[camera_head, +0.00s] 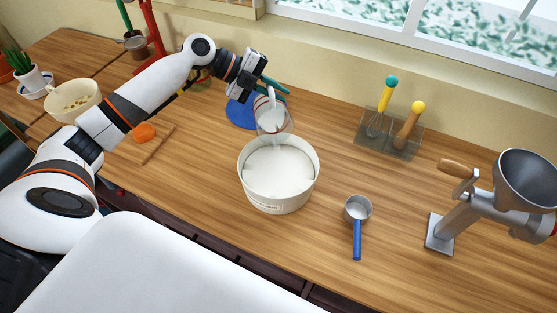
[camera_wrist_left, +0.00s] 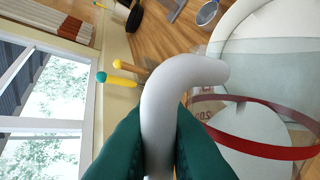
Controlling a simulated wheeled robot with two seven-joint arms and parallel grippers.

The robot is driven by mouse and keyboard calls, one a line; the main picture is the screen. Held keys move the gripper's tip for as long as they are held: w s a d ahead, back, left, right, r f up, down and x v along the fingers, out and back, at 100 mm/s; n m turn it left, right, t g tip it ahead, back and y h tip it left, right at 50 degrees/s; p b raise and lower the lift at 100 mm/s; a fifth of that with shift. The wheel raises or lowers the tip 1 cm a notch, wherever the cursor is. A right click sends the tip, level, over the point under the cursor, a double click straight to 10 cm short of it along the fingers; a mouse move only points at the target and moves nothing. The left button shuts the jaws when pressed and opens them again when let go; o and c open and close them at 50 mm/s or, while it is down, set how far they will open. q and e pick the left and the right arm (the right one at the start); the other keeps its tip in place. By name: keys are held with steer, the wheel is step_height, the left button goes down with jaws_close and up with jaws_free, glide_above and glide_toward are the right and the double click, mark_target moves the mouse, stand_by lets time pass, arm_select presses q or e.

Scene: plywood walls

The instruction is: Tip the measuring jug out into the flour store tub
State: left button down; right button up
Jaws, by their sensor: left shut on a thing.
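The flour store tub (camera_head: 252,188) is a round white tub on the wooden counter, with white flour (camera_head: 280,160) inside. The clear measuring jug (camera_head: 272,118) with red bands is tilted, its lower end in the picture over the tub's far rim. My left gripper (camera_head: 272,87) is shut on the jug's pale handle, above and behind the tub. In the left wrist view, the green fingers (camera_wrist_left: 160,135) close around the handle (camera_wrist_left: 185,75), and the jug's red band (camera_wrist_left: 265,148) shows beside it. Whether anything is falling from the jug is unclear. My right gripper is out of view.
A blue-handled scoop (camera_head: 357,225) lies right of the tub. A metal grinder (camera_head: 475,210) stands far right, and a holder (camera_head: 375,143) with a whisk and brush stands behind. A blue disc (camera_head: 240,112) lies behind the tub. A cream bowl (camera_head: 72,102) is at left.

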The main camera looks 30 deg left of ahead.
mark_target(278, 108)
arm_select(q)
steer(key=shift+s+d+r+m+t+y+p, duration=0.2)
steer(key=shift+s+d+r+p, duration=0.2)
steer(key=shift+s+p, duration=0.3)
steer(key=shift+s+d+r+m+t+y+p, duration=0.25)
steer(key=shift+s+d+p, duration=0.25)
steer(key=shift+p, duration=0.25)
steer(key=shift+s+d+r+m+b, duration=0.15)
steer(key=shift+s+d+m+b, duration=0.1)
steer(key=shift+s+b, duration=0.05)
steer(key=shift+s+d+r+m+t+y+b, duration=0.25)
steer(key=shift+s+d+m+t+y+b, duration=0.1)
steer(key=shift+s+d+t, duration=0.15)
steer(key=shift+s+d+r+m+t+y+b, duration=0.25)
steer(key=shift+s+d+m+t+y, duration=0.15)
steer(key=shift+s, duration=0.2)
stand_by(0.6)
steer(key=shift+s+d+r+m+t+b, duration=0.15)
steer(key=shift+s+d+m+t+b, duration=0.25)
steer(key=shift+s+d, duration=0.3)
stand_by(0.6)
steer(key=shift+s+d+m+t+y+b, duration=0.5)
steer(key=shift+s+b, duration=0.1)
steer(key=shift+s, duration=0.2)
stand_by(0.5)
